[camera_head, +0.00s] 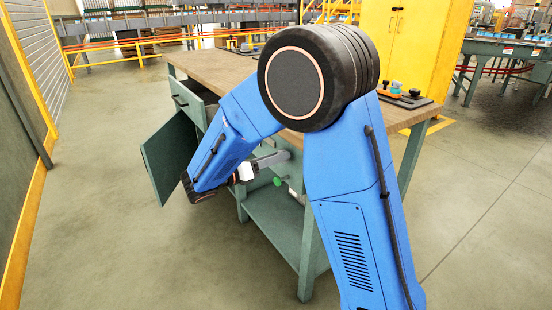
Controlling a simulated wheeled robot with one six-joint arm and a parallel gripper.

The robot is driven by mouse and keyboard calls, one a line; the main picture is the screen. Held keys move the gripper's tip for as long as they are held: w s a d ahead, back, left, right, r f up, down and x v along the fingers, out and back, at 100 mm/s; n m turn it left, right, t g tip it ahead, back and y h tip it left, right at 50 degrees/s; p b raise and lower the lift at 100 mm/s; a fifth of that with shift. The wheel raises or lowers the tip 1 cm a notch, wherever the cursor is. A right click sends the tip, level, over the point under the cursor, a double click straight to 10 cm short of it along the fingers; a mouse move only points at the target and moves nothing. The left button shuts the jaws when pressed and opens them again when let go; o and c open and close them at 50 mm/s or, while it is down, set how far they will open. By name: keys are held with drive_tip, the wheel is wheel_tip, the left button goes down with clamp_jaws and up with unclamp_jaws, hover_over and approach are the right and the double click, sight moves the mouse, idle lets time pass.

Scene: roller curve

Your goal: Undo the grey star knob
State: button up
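I cannot make out a grey star knob in the head view. My gripper (262,164) is small and partly hidden by my own blue arm. It points right, beside the front of the green workbench (262,214), below the bench top. A light grey bar shows at its end; I cannot tell whether its fingers are open or shut, or whether they touch anything. A green round knob (278,181) sits just below and right of the gripper, by the bench frame.
A green cabinet door (168,155) hangs open at left, near my wrist, under a slightly open drawer (188,98). Small fixtures with orange and blue parts (394,90) lie on the wooden top (215,66). A yellow cabinet (410,35) stands behind. Floor is clear at right.

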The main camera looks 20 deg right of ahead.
drive_tip(key=o, duration=0.4)
drive_tip(key=v, duration=1.7)
drive_tip(key=shift+a, duration=0.15)
